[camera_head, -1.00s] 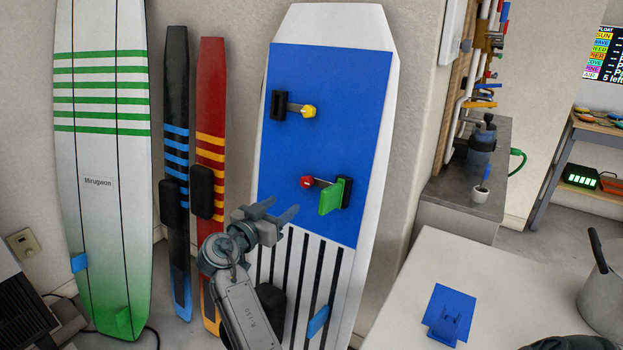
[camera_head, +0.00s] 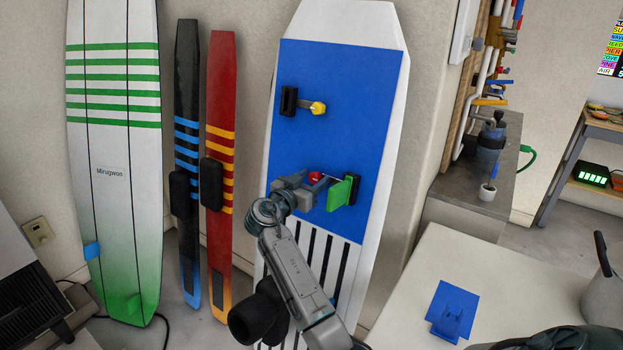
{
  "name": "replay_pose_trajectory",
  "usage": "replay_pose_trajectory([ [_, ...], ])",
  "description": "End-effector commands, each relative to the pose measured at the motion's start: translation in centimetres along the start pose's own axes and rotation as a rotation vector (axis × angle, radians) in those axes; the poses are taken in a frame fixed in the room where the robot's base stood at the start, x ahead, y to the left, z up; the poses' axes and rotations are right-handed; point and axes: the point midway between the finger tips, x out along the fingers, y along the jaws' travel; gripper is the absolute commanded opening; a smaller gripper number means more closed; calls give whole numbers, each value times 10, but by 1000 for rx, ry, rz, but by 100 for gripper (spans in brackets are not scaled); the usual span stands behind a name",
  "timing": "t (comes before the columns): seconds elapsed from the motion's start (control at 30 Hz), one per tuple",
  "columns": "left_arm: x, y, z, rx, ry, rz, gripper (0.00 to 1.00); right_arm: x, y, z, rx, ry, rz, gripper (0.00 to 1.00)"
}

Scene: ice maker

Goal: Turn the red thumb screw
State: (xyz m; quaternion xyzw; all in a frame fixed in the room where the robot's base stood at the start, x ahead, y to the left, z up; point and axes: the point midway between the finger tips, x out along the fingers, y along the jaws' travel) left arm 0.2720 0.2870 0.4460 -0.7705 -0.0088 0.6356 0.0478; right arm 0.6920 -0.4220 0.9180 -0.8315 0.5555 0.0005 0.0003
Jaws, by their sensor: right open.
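The red thumb screw (camera_head: 315,177) is a small red knob low on the blue panel (camera_head: 345,85) of the white board. A green block (camera_head: 340,193) on a dark bracket is just right of it. My right gripper (camera_head: 313,189) is open, with its fingers at the red screw in the picture. The fingers partly cover the screw; I cannot tell whether they touch it or stand around it. My left gripper is not in view.
A yellow knob (camera_head: 318,108) on a black mount sits higher on the panel. Black and red boards and a striped surfboard (camera_head: 113,200) lean to the left. A white table (camera_head: 480,280) with a blue piece (camera_head: 452,310) is at the lower right.

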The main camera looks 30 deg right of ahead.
Motion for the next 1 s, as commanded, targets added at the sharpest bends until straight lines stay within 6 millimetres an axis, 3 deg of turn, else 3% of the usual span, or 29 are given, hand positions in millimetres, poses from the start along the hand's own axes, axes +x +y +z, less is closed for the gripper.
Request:
replay_pose_trajectory([
  [0.13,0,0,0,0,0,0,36,0,0,0,0,0,0,52],
  [0.37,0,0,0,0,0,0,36,0,0,0,0,0,0,7],
  [0.83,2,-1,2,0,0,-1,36,0,0,-1,-104,1,-24,7],
  [1.0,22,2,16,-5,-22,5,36,0,1,-2,-229,2,-55,7],
])
